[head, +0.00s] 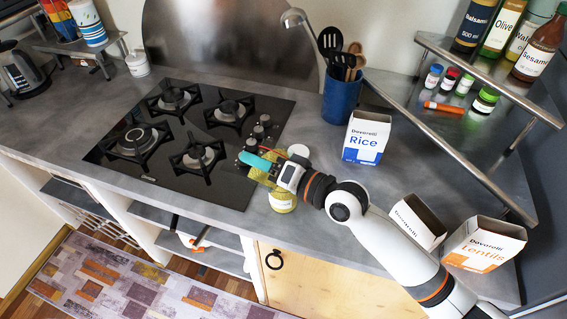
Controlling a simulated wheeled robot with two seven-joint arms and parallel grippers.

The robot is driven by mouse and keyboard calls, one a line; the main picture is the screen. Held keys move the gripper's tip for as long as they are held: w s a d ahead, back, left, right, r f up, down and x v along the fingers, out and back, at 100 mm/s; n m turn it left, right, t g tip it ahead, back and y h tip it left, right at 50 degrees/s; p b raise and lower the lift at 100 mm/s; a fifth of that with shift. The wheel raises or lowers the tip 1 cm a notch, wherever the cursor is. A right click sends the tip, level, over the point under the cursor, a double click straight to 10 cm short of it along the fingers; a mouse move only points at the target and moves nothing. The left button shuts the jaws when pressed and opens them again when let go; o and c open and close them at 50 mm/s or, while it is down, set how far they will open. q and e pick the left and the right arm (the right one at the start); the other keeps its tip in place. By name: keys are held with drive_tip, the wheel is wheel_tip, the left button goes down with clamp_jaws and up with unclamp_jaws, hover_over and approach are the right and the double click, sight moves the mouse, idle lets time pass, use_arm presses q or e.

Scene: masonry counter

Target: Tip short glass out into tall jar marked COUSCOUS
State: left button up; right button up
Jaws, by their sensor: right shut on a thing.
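My right gripper (264,170) is above the counter's front edge, by the cooktop's right front corner. It is shut on a small see-through, yellowish thing that looks like the short glass (261,178). The gripper's teal finger covers part of it, and its tilt and contents are hard to tell. Just below and slightly to the right stands a clear jar with yellowish contents (283,202), upright near the counter edge. Its upper part is hidden by the gripper, and I cannot read a COUSCOUS label on it. My left gripper is not in view.
A black gas cooktop (232,187) lies to the left. A Rice box (367,138) and a blue utensil pot (341,98) stand behind to the right. An open box (418,220) and a Lentils box (484,243) stand beside my right arm. A metal rack (470,125) holds bottles.

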drive_tip(key=shift+m, duration=0.3)
idle(0.9)
drive_tip(key=shift+w+r+m+p, duration=0.1)
drive_tip(key=shift+r+m+p, duration=0.3)
drive_tip(key=shift+m+p, duration=0.45)
idle(2.1)
drive_tip(key=shift+w+d+f+m+g, duration=0.15)
drive_tip(key=shift+f+m+g, duration=0.2)
drive_tip(key=shift+m, duration=0.4)
idle(2.2)
drive_tip(key=shift+w+r+p, duration=0.1)
drive_tip(key=shift+r+p, duration=0.1)
drive_tip(key=shift+p, duration=0.15)
idle(0.5)
